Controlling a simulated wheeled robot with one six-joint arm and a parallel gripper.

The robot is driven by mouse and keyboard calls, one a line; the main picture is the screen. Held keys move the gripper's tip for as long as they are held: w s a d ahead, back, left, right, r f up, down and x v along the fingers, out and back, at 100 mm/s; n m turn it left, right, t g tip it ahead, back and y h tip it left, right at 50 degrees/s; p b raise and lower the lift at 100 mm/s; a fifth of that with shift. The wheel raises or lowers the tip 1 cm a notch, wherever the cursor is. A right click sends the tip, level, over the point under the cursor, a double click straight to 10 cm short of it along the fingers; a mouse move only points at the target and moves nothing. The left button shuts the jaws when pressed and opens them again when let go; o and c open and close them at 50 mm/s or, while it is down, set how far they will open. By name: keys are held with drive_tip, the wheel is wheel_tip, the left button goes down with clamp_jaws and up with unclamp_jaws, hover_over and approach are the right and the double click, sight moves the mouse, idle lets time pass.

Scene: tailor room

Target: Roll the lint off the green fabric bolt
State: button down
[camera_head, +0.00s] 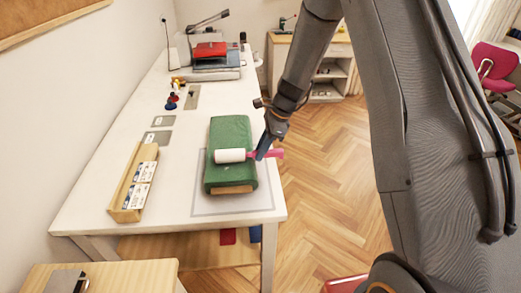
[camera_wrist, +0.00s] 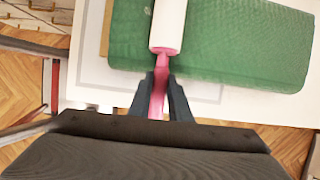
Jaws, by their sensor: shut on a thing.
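My gripper (camera_head: 267,150) is at the bolt's right side, shut on the roller's pink handle (camera_head: 277,153). In the wrist view the handle (camera_wrist: 158,88) runs between my two fingers, and the white head (camera_wrist: 168,25) lies across the green bolt (camera_wrist: 240,45). I cannot make out any lint on the fabric.
A wooden tray (camera_head: 116,214) with cards stands left of the bolt on the white table (camera_head: 95,205). Grey plates (camera_head: 157,138), small coloured spools (camera_head: 171,102) and a machine with a red item (camera_head: 210,50) stand further back. Open floor (camera_head: 325,180) lies to the right.

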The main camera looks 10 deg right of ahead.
drive_tip(key=shift+s, duration=0.15)
drive_tip(key=shift+s, duration=1.4)
drive_tip(key=shift+s, duration=0.1)
drive_tip(key=shift+s+a+r, duration=0.1)
drive_tip(key=shift+s, duration=1.25)
drive_tip(key=shift+r, duration=0.1)
wheel_tip(320, 180, up, 7)
drive_tip(key=d, duration=1)
drive_tip(key=shift+s, duration=0.15)
idle(0.5)
